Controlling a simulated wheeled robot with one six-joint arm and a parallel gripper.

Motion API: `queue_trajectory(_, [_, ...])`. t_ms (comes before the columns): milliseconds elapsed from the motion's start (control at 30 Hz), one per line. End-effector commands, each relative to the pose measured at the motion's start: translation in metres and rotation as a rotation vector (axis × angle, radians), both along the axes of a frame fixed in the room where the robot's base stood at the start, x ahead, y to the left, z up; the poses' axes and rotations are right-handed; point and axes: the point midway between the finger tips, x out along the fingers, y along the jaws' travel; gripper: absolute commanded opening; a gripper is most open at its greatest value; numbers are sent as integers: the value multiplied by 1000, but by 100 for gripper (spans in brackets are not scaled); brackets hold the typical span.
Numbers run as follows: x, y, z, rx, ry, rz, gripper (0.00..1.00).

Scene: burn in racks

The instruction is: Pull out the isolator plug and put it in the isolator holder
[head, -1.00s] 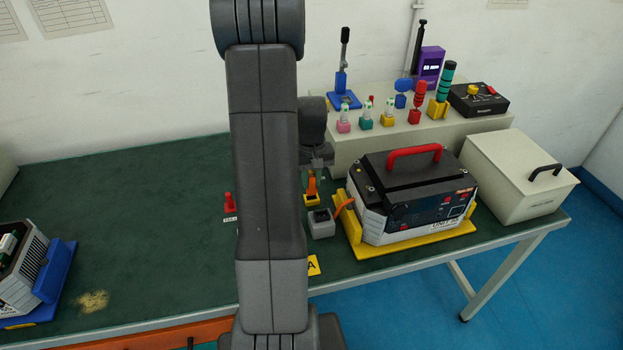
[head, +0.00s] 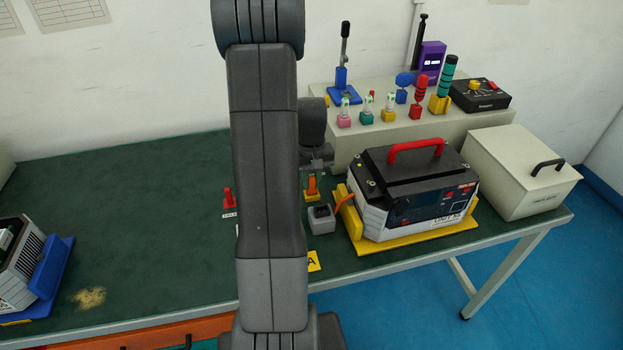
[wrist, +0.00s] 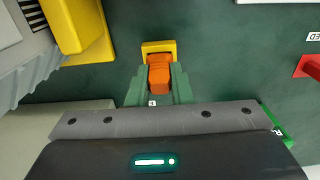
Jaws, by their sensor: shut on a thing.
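The orange isolator plug (wrist: 159,75) is between the green fingers of my gripper (wrist: 159,88), which is shut on it. In the head view the plug (head: 312,188) stands upright at a small yellow holder (head: 313,200), its lower end down at the holder. In the wrist view the holder (wrist: 158,46) shows just beyond the plug; how deep the plug sits is hidden. A grey socket box (head: 320,219) with a dark open top is in front of the holder. An orange cable (head: 344,201) runs from it to the unit.
The unit (head: 415,200) with a red handle stands in a yellow cradle (head: 430,246) to the right. A red object (head: 228,199) with a label is left of my arm. A beige platform with small tools (head: 345,150) stands behind.

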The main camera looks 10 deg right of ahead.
Motion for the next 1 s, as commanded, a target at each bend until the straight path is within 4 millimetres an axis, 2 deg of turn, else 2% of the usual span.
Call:
queue_trajectory(200, [0, 0, -6, 0, 1, 0, 0])
queue_trajectory(233, [0, 0, -5, 0, 1, 0, 21])
queue_trajectory(333, [0, 0, -5, 0, 1, 0, 41])
queue_trajectory(367, [0, 0, -5, 0, 1, 0, 45])
queue_trajectory(633, [0, 0, -4, 0, 0, 0, 45])
queue_trajectory(767, [1, 0, 4, 0, -2, 0, 45])
queue_trajectory(867, [1, 0, 19, -1, -4, 0, 45])
queue_trajectory(1000, [1, 0, 51, -1, -6, 0, 45])
